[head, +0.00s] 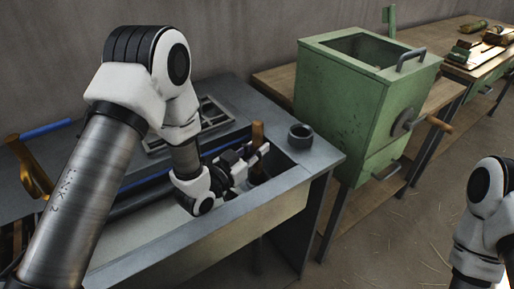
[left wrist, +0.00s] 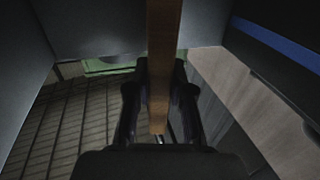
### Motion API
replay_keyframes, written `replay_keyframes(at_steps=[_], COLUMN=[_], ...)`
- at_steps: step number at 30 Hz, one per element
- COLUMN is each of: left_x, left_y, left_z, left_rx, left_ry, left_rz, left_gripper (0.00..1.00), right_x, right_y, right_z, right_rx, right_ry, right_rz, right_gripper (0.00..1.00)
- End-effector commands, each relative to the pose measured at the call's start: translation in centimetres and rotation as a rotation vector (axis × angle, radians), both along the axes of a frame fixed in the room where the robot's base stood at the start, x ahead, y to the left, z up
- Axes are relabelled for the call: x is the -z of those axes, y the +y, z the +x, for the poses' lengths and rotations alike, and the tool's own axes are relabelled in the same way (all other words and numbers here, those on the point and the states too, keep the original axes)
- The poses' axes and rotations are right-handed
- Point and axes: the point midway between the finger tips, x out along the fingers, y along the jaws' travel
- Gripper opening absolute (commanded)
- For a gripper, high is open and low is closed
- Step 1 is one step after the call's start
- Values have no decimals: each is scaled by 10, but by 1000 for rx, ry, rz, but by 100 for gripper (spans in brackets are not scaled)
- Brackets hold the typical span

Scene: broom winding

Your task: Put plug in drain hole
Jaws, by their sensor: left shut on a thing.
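A brown wooden stick (head: 257,134), which appears to be the plug, stands roughly upright at the right end of the trough in the grey bench. My left gripper (head: 257,160) reaches over the trough and is shut on this stick. In the left wrist view the stick (left wrist: 163,60) runs down between the two dark fingers (left wrist: 160,110). Its lower end shows near the fingers. I cannot make out the drain hole; the gripper and trough wall may hide it. Part of my right arm shows at the right edge of the head view, but its gripper is out of frame.
A dark ring-shaped cup (head: 301,135) sits on the bench's right corner. A framed grid (head: 205,118) lies behind the trough. A green metal box with a crank (head: 355,100) stands on a wooden table to the right. The grey trough walls (left wrist: 95,25) surround the gripper closely.

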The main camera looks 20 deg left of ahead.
Motion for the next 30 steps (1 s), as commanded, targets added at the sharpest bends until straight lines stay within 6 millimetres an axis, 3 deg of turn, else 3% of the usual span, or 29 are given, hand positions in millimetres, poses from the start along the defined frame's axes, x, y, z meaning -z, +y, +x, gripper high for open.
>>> replay_keyframes(at_steps=[29, 30], left_x=[12, 11], left_y=[0, 0], left_z=[1, 1], left_rx=[0, 0], left_ry=[-1, -1], left_rz=[0, 0], left_gripper=[0, 28], right_x=[10, 10], right_y=[0, 0], right_z=[0, 0], right_rx=[0, 0], right_ry=[0, 0], right_rz=[0, 0], right_gripper=[82, 82])
